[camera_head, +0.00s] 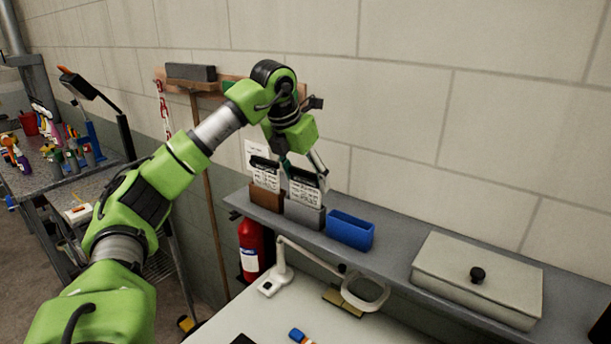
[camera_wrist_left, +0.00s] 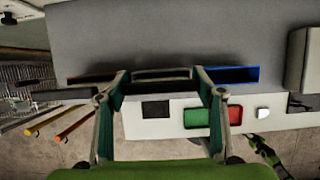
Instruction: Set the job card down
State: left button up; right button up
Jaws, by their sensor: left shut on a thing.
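A job card (camera_head: 305,190), white with dark print and a dark top band, stands upright at the grey holder (camera_head: 304,215) on the wall shelf. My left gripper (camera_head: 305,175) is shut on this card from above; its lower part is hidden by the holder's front. In the left wrist view the fingers (camera_wrist_left: 160,82) straddle the grey holder (camera_wrist_left: 160,73), and the card shows at most as a thin dark edge. A similar card (camera_head: 265,172) stands in the brown holder (camera_head: 267,197) to the left. My right gripper is not in view.
An empty blue holder (camera_head: 350,231) stands to the right on the shelf (camera_head: 390,252), then a lidded box (camera_head: 477,278). A magnifier lamp (camera_head: 365,292) stands on the white bench below. A red extinguisher (camera_head: 251,250) is under the shelf's left end.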

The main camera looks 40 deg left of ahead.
pick_arm(q)
jog(key=shift+s+a, duration=0.1)
jog(key=shift+s+f, duration=0.1)
jog(key=o, duration=1.1)
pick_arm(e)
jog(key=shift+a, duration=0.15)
